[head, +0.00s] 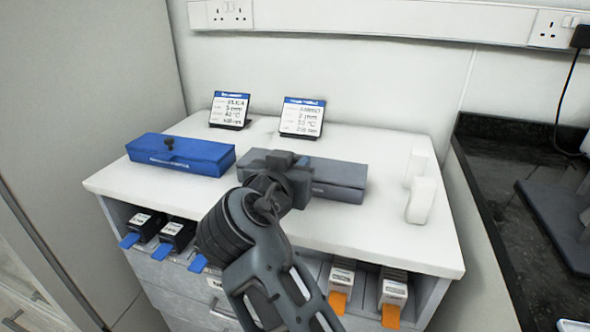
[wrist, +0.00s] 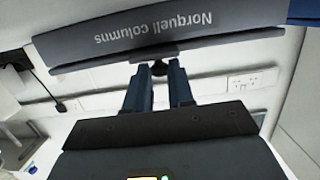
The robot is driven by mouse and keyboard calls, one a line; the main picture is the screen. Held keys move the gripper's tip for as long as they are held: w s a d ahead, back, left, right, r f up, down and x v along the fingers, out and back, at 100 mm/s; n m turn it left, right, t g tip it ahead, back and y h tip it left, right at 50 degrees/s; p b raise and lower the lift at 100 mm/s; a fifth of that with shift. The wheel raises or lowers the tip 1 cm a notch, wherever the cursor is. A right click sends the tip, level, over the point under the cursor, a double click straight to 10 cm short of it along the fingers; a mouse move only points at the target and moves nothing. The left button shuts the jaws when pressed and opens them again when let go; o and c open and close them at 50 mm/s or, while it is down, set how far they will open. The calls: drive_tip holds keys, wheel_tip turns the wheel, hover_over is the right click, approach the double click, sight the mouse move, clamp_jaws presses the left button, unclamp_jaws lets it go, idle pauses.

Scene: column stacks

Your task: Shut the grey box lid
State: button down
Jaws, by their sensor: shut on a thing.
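The grey box (head: 338,188) is a long, low box in the middle of the white bench top. Its grey lid (head: 340,172) looks down over the box, but I cannot tell whether it is fully seated. In the wrist view, which is upside down, the grey box front (wrist: 200,25) carries the words "Norquell columns". My gripper (wrist: 160,78) is over the box, its two blue fingers shut on the dark lid knob (wrist: 159,69). In the head view my gripper (head: 290,172) hides the knob and part of the box.
A blue box (head: 182,155) with a dark knob lies to the left. Two label stands (head: 229,108) (head: 302,116) stand behind. A white tape-like object (head: 421,200) stands at the right. Shelf compartments with tabbed boxes (head: 341,281) are below the front edge.

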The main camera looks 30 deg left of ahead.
drive_tip(key=shift+s+f, duration=0.1)
drive_tip(key=shift+f, duration=0.55)
drive_tip(key=c, duration=1)
unclamp_jaws()
drive_tip(key=shift+r, duration=0.1)
drive_tip(key=shift+r+v, duration=0.1)
drive_tip(key=shift+v, duration=1.85)
drive_tip(key=shift+r+v, duration=0.15)
drive_tip(key=shift+v, duration=1.8)
